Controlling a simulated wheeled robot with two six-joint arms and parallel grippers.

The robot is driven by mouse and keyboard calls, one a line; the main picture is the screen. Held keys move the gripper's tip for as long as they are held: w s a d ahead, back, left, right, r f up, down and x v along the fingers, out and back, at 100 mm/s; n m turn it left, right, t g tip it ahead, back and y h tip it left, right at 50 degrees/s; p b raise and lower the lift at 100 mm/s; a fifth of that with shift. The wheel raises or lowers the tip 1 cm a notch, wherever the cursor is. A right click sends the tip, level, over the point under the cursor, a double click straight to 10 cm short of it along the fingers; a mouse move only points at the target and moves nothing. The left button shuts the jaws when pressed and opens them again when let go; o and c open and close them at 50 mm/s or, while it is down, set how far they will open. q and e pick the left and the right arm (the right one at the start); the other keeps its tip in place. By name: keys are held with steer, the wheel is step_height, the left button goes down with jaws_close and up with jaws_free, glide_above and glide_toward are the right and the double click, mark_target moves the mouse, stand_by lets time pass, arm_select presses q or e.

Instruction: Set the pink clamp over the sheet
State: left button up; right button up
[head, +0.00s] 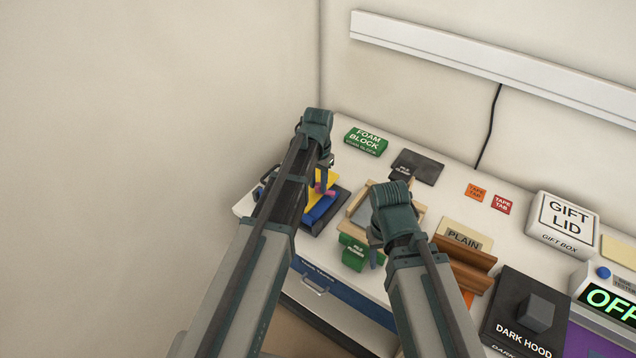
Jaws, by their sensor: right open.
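A small pink piece (321,188), which looks like the pink clamp, shows just below the fingers of my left gripper (325,163). The arm and the small size hide whether the fingers touch it or are shut on it. Beneath it are a blue block (319,209) and a yellow piece (311,201) on a dark base at the table's left end. I cannot tell which flat piece is the sheet. My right gripper (376,256) is open, low beside a green block (354,253) in front of a wooden frame (359,213).
A green foam block (366,141) and dark plate (418,166) lie behind. Orange (475,192) and red tape tabs (502,204), a wooden holder marked PLAIN (464,245), a gift box (562,222) and dark hood (527,315) stand to the right. A wall closes the left side.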

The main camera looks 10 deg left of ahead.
mark_target(318, 185)
arm_select(q)
steer(key=shift+o, duration=1.3)
steer(key=shift+r, duration=0.1)
arm_select(e)
steer(key=shift+r, duration=0.15)
arm_select(q)
step_height(318, 185, up, 14)
steer(key=p, duration=1.3)
steer(key=shift+f+p, duration=0.2)
steer(key=shift+p, duration=0.2)
arm_select(e)
step_height(318, 185, up, 14)
steer(key=shift+f, duration=0.25)
